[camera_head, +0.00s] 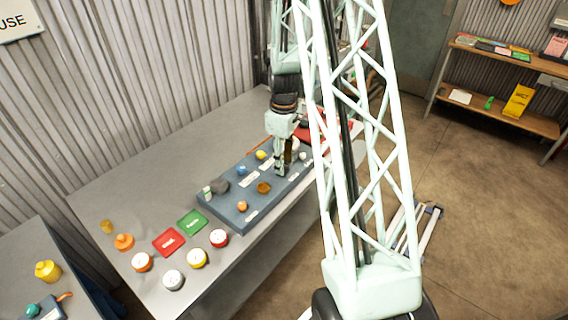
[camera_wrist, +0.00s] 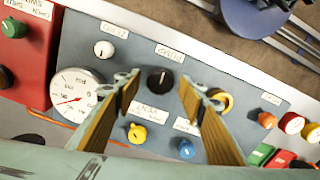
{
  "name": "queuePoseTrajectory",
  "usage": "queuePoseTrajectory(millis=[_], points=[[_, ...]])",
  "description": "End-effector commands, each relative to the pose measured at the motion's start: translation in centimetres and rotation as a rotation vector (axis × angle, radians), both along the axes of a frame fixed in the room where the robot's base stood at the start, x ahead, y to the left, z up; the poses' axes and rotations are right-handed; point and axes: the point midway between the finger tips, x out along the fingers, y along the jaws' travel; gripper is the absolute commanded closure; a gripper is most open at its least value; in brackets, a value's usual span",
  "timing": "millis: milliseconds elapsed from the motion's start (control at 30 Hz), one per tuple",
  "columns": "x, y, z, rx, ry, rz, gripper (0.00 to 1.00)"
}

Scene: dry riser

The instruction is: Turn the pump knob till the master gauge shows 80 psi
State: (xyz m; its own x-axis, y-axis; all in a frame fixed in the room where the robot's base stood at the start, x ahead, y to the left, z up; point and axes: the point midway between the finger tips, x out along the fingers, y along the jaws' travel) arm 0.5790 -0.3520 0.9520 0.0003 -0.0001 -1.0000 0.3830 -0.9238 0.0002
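My gripper (camera_wrist: 160,84) is open in the wrist view, with one finger on each side of the black pump knob (camera_wrist: 160,77). There are visible gaps between the fingers and the knob, and the depth between them is hard to tell. A label reading PUMP, upside down, is beside the knob. The round white gauge (camera_wrist: 77,92) is left of the knob, partly covered by the left finger; its red needle shows, but the numbers are too small to read. In the head view my gripper (camera_head: 283,162) points down over the blue-grey panel (camera_head: 222,205), hiding the knob.
The panel also has a white knob (camera_wrist: 104,49), a yellow knob (camera_wrist: 137,133), a blue knob (camera_wrist: 185,148) and an orange-yellow knob (camera_wrist: 220,100) near the right finger. A red box (camera_wrist: 25,60) adjoins its left side. Cards and round caps lie on the bench (camera_head: 120,195).

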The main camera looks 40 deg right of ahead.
Motion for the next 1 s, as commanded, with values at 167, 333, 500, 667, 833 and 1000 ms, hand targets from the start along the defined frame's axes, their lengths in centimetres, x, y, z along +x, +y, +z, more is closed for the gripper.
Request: queuePoseTrajectory(millis=[167,333,500,667,833,1000], points=[[-0.03,0.02,-0.44,0.001,0.0,0.0,0.63],[-0.02,0.01,-0.46,0.0,0.0,0.0,0.63],[-0.02,0.01,-0.45,0.0,0.0,0.0,0.68],[-0.02,0.01,-0.45,0.0,0.0,0.0,0.83],[-0.01,0.01,-0.45,0.0,0.0,-0.002,0.87],[0.0,-0.01,-0.5,0.0,0.0,-0.034,0.87]])
